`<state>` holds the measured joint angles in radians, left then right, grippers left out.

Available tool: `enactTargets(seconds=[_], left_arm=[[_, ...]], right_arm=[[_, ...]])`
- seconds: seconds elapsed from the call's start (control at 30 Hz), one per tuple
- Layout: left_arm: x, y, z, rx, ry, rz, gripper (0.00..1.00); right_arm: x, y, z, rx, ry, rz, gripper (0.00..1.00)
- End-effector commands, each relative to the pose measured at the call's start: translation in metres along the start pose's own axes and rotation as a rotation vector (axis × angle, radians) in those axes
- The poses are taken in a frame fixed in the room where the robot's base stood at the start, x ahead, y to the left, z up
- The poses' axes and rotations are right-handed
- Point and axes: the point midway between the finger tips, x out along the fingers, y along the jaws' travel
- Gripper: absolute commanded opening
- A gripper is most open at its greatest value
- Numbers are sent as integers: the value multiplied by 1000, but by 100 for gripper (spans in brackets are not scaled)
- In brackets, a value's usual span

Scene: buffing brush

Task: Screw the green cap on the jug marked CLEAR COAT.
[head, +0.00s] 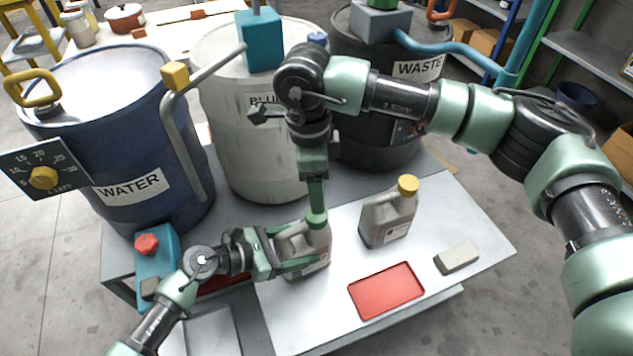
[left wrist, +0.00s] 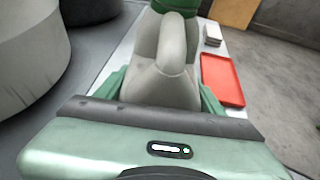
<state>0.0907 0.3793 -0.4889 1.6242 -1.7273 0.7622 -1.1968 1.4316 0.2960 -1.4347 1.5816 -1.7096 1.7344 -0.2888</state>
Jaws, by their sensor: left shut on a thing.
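A grey jug (head: 313,242) with a partly hidden, unreadable label stands on the white tabletop. My left gripper (head: 300,264) is shut on its body from the left. The left wrist view shows the jug (left wrist: 165,75) upright between the green fingers. The green cap (head: 317,219) is at the jug's mouth, and it also shows at the top edge of the left wrist view (left wrist: 176,5). Whether its thread is engaged cannot be seen. My right gripper (head: 316,205) points straight down from above, its fingertips at the cap. Its fingers are seen edge-on, so their opening is hidden.
A second grey jug (head: 386,222) with a yellow cap stands to the right. A red tray (head: 386,291) and a grey block (head: 457,257) lie in front. Drums marked WATER (head: 95,130) and WASTE (head: 385,115), and a white drum (head: 255,150), stand behind.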

Motion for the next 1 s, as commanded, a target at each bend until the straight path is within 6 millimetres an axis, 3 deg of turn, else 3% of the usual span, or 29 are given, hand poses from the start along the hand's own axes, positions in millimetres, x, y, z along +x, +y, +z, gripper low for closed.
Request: enactTargets(seconds=[0.2, 0.4, 0.87, 1.0], left_arm=[[0, 0, 0, -1, -1, 0, 0], [0, 0, 0, -1, 0, 0, 0], [0, 0, 0, 0, 0, 0, 0], [0, 0, 0, 0, 0, 0, 0]], right_arm=[[-5, 2, -1, -423, -38, -18, 60], [-8, 3, -2, -655, -55, -32, 60], [-8, 4, -1, -721, -59, -37, 60], [1, 4, -1, -719, -59, -35, 60]])
